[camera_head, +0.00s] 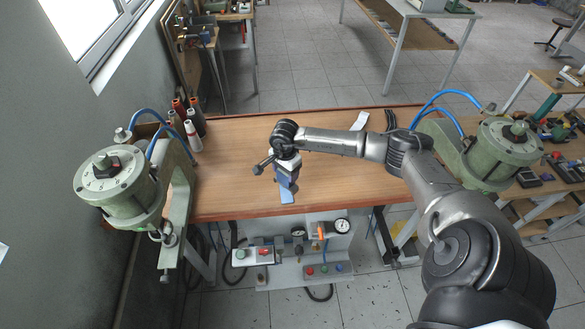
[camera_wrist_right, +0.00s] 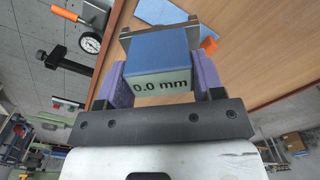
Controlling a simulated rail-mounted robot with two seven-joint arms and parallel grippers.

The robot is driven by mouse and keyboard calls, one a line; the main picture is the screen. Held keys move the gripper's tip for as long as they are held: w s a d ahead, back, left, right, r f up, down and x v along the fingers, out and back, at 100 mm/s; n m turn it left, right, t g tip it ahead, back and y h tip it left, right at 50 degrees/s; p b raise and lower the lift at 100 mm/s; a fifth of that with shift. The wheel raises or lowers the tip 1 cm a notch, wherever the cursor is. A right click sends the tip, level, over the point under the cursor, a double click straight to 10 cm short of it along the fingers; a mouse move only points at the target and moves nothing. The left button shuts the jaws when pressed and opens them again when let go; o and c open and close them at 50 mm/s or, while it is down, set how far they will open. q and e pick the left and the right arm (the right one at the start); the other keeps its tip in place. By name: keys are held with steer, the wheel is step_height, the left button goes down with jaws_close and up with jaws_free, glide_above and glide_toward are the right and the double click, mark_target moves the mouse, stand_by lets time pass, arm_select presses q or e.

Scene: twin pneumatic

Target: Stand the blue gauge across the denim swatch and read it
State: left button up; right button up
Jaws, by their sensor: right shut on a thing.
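My right gripper (camera_head: 288,180) is shut on the blue gauge (camera_wrist_right: 155,55) above the front part of the wooden table. In the right wrist view the gauge sits between the purple finger pads, and its pale display reads "0.0 mm". A dark metal bar and a small orange part show at its far side. The denim swatch (camera_head: 287,197), a light blue patch on the table, shows just below the gripper; it also shows past the gauge in the right wrist view (camera_wrist_right: 160,11). I cannot tell whether the gauge touches it. My left gripper is not in view.
Green pneumatic machines stand at the table's left (camera_head: 115,185) and right (camera_head: 500,155). Thread cones (camera_head: 193,132) stand at the back left, and a pale strip (camera_head: 359,121) lies at the back. A control panel (camera_head: 290,255) is below the front edge. The tabletop (camera_head: 235,165) left of my gripper is clear.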

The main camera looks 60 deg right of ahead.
steer(key=n, duration=0.1)
steer(key=d+n, duration=0.1)
steer(key=n, duration=0.1)
steer(key=shift+n, duration=0.3)
steer(key=n, duration=0.4)
steer(key=shift+w+d, duration=0.1)
steer(key=shift+w, duration=0.25)
steer(key=shift+n, duration=1.2)
steer(key=shift+b, duration=0.35)
steer(key=shift+f, duration=0.2)
steer(key=shift+f+b, duration=2.25)
steer(key=shift+b, duration=0.05)
